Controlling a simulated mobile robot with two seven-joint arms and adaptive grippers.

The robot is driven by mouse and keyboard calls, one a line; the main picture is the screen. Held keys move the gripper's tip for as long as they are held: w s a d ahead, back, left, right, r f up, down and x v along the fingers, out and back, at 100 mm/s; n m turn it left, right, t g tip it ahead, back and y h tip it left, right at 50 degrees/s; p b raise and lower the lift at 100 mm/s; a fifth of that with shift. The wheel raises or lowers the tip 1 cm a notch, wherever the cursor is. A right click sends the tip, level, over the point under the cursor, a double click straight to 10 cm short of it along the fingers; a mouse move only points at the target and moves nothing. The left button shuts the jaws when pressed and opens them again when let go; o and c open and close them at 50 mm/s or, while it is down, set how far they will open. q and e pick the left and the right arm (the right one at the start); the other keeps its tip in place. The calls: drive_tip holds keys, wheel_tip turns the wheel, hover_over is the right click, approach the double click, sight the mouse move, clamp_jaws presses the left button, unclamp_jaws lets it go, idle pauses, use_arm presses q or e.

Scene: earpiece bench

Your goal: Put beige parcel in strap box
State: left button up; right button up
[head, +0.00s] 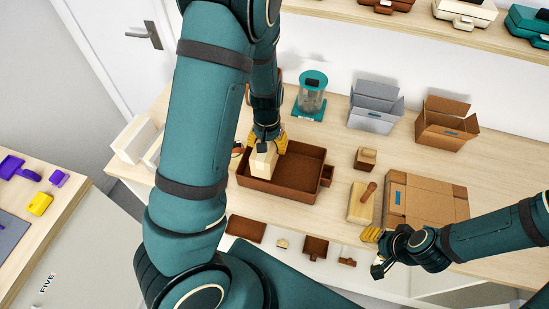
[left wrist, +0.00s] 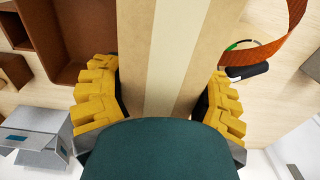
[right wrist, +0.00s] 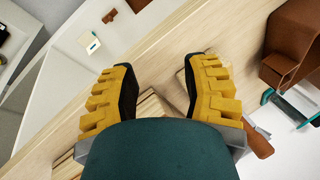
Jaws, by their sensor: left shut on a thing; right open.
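The beige parcel (head: 262,165), a pale block with a lighter stripe, is between the fingers of my left gripper (head: 267,143), which is shut on it. In the left wrist view the parcel (left wrist: 175,50) stretches away between both yellow fingers. It appears over the left part of a wide, open brown box (head: 300,187), whose wall (left wrist: 108,30) shows left of the parcel; its height above the floor is unclear. An orange strap (left wrist: 275,48) with a dark end lies right of the parcel. No label marks the strap box. My right gripper (head: 374,252) is open and empty near the table's front edge.
A cardboard box (head: 425,200), a pale block with a brown handle (head: 360,203) and a small brown box (head: 365,158) stand to the right. A grey box (head: 375,110), an open brown carton (head: 445,125) and a teal-based jar (head: 311,95) stand behind.

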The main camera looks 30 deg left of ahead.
use_arm(q)
wheel_tip(320, 180, down, 6)
drive_tip(key=shift+r+b, duration=0.1)
drive_tip(key=shift+b, duration=0.3)
drive_tip(key=shift+w+f, duration=0.1)
drive_tip(key=shift+f, duration=0.15)
drive_tip(key=shift+f, duration=0.1)
drive_tip(key=o, duration=1.4)
